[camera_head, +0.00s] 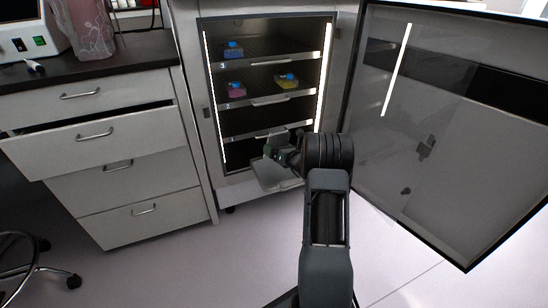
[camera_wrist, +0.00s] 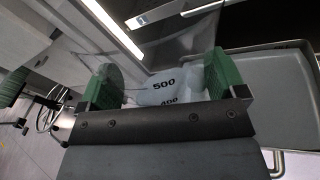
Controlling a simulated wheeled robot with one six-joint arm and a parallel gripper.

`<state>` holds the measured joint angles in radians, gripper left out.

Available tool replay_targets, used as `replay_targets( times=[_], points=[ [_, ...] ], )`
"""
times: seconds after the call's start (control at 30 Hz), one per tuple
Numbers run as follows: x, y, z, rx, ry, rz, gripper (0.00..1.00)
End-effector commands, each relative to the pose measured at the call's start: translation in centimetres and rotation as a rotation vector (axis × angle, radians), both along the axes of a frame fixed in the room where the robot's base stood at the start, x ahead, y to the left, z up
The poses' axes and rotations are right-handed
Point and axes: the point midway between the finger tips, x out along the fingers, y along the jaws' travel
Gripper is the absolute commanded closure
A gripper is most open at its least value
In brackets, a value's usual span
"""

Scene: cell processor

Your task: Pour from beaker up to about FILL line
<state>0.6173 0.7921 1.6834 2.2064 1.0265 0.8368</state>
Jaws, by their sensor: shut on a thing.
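My gripper (camera_wrist: 158,84) has green finger pads, which close from both sides on a whitish, translucent beaker (camera_wrist: 165,73). In the head view, my gripper (camera_head: 276,150) is low in front of the open cabinet, and the beaker is hard to make out there. A pale grey tray (camera_head: 272,179) sticks out at the cabinet's bottom, below my gripper. It appears in the wrist view as a grey tray (camera_wrist: 285,75) right of the beaker. I cannot see a FILL line.
The lit cabinet (camera_head: 207,100) has several shelves holding blue-capped flasks, one of them pink (camera_head: 236,90). Its glass door (camera_head: 440,150) stands open on the right. A drawer (camera_head: 90,138) is pulled out at left. A stool (camera_head: 30,265) stands at lower left.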

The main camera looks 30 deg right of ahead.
Motion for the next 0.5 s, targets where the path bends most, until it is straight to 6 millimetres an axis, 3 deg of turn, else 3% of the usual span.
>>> replay_targets(
  times=[0.5],
  points=[
    [0.2,-1.7,-1.0,-0.277,-0.034,0.0,0.59]
  ],
)
